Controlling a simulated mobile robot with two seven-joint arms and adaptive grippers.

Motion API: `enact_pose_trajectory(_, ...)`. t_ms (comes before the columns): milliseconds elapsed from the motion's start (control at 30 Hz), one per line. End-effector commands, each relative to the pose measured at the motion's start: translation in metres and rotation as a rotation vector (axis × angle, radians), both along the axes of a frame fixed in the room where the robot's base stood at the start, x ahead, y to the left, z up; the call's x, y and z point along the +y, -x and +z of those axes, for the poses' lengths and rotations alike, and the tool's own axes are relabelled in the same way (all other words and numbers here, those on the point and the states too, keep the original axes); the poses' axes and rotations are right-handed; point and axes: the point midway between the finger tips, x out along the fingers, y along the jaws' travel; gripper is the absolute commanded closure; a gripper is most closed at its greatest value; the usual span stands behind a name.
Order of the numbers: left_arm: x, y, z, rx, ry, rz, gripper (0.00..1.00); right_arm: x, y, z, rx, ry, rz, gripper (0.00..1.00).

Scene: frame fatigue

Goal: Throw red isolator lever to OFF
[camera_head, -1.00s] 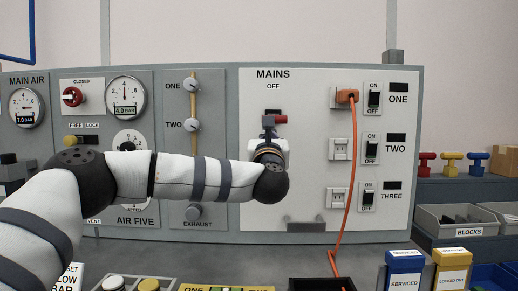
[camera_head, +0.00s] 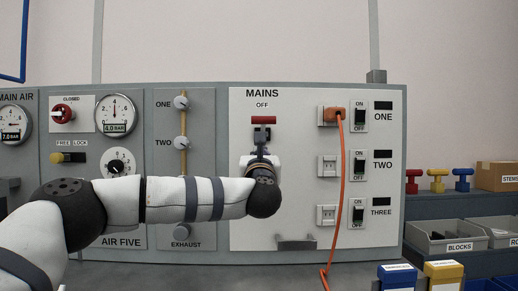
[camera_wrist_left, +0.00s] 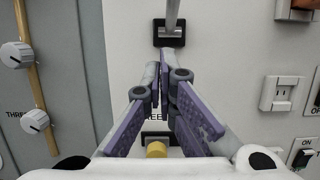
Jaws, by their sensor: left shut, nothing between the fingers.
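The red isolator lever (camera_head: 263,120) is on the white MAINS panel, its red handle up just under the OFF label (camera_head: 263,105). In the left wrist view its grey shaft (camera_wrist_left: 173,10) rises from a black mount (camera_wrist_left: 170,32); the red handle is outside that view. My left gripper (camera_head: 261,152) is in front of the panel, below the handle. In the left wrist view its purple-padded fingers (camera_wrist_left: 160,75) are together, empty, just below the mount. Contact with the panel cannot be told. My right gripper is not in view.
An orange cable (camera_head: 342,190) hangs from the top socket, right of the lever. Black switches (camera_head: 360,117) line the panel's right side. Gauges and knobs (camera_head: 181,143) are at the left. A grey bracket (camera_head: 296,245) sticks out below. Bins (camera_head: 445,235) stand at the right.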

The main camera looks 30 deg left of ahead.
Motion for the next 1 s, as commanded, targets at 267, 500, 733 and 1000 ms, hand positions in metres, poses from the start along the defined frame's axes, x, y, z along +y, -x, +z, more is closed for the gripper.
enact_pose_trajectory(267,-0.033,0.053,0.039,-0.009,-0.001,-0.006,1.0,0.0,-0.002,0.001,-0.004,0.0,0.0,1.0)
enact_pose_trajectory(500,-0.045,0.073,0.05,-0.005,-0.001,-0.003,1.0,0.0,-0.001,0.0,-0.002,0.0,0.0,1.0)
enact_pose_trajectory(733,-0.046,0.075,0.051,-0.005,-0.001,-0.003,1.0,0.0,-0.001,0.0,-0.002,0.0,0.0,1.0)
enact_pose_trajectory(1000,-0.046,0.074,0.051,-0.005,-0.001,-0.003,1.0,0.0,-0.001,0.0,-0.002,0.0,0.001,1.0)
